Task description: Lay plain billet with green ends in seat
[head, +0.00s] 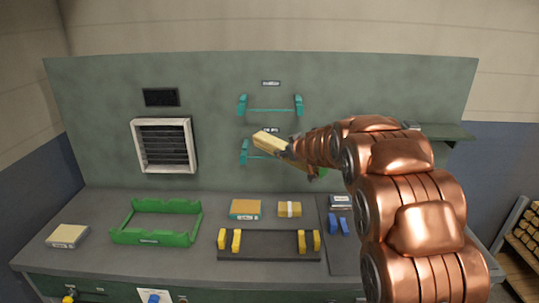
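A pale wooden billet (268,141) is at my gripper (288,149), in front of the wall panel and raised above the bench. My gripper appears shut around it, though my arm hides much of the grip. A small green patch (323,173) shows below my wrist; I cannot tell whether it is the billet's end. A teal two-bracket seat (244,152) on the panel is just behind the billet, its right part covered by the billet and my arm. Another teal seat (270,110) above it is empty. I cannot tell whether the billet touches the lower seat.
The bench holds a green cradle (153,238), an orange-topped box (245,209), a yellow banded block (289,209), a black rack with yellow posts (268,246), blue blocks (339,224) and a pale box (68,236). A vent (164,146) and a shelf (447,133) are on the panel.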

